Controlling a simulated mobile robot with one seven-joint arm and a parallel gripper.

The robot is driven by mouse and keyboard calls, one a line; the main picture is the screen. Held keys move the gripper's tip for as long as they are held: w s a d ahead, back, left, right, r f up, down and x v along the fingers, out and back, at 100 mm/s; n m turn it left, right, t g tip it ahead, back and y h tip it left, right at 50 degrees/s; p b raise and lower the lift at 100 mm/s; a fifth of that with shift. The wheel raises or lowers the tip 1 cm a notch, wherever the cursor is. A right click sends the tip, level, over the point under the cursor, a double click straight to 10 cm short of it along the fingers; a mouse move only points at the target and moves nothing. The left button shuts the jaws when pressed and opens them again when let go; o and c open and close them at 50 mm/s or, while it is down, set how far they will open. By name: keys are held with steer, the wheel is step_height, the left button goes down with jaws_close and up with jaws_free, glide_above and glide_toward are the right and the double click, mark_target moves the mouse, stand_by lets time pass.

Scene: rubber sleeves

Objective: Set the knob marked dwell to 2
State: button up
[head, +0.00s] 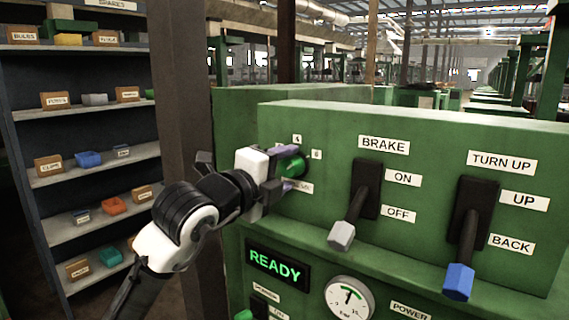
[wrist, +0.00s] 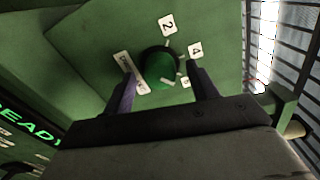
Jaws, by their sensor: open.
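The green dwell knob (head: 294,166) sits on the upper green panel, left of the brake lever. It also shows in the wrist view (wrist: 160,70), with a dark surround. Around it there are white labels: a 2 label (wrist: 168,25), a 4 label (wrist: 196,51) and a small label (wrist: 186,82) too small to read surely. A longer name plate (wrist: 130,73) lies beside it, its text blurred. My gripper (head: 286,168) is open, with its purple-grey fingers on either side of the knob; contact cannot be told. The knob's pointer direction is unclear.
The brake lever (head: 352,204) and the blue-tipped turn up lever (head: 465,240) stick out to the right. Below are a lit READY display (head: 276,264) and a round gauge (head: 349,299). A dark post (head: 184,120) and shelves (head: 90,115) stand left.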

steer(key=shift+w+d, duration=0.15)
steer(key=shift+w, duration=0.05)
steer(key=c, duration=1)
